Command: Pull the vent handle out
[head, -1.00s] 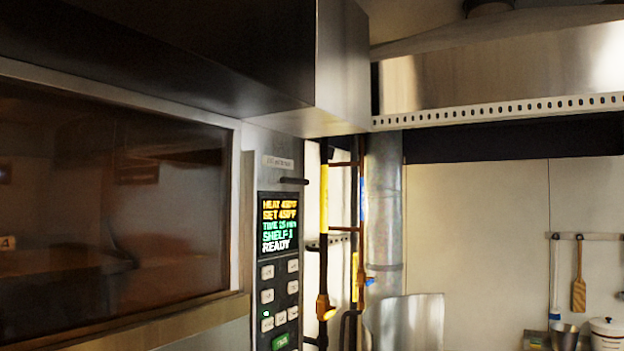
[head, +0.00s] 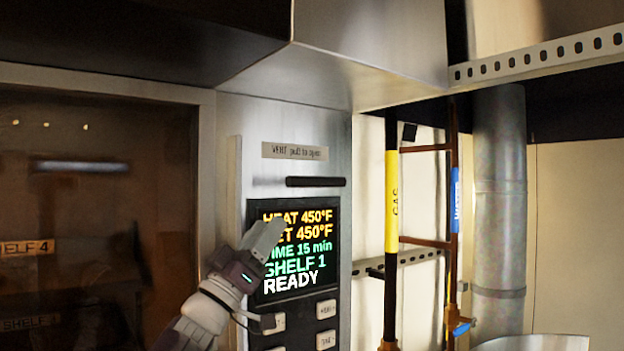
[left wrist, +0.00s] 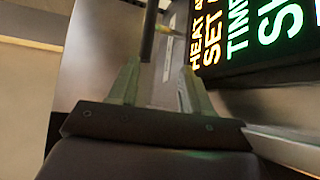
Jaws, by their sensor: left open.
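The vent handle (head: 316,181) is a short dark bar sticking out of the steel oven panel, under a label plate (head: 294,151) reading "VENT pull to open". My left gripper (head: 265,236) is in front of the display, below and left of the handle in the head view. In the left wrist view my left gripper (left wrist: 161,70) has its fingers apart with nothing gripped. The dark handle (left wrist: 149,32) shows just past the fingertips, nearer the left finger. Whether they touch cannot be told. My right gripper is not in view.
The lit display (head: 295,250) sits right behind my gripper, with buttons (head: 326,339) below it. The glass oven door (head: 95,220) is at left. A steel hood (head: 370,50) overhangs above. Yellow-marked pipes (head: 391,200) and a ladder-like frame stand right of the panel.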

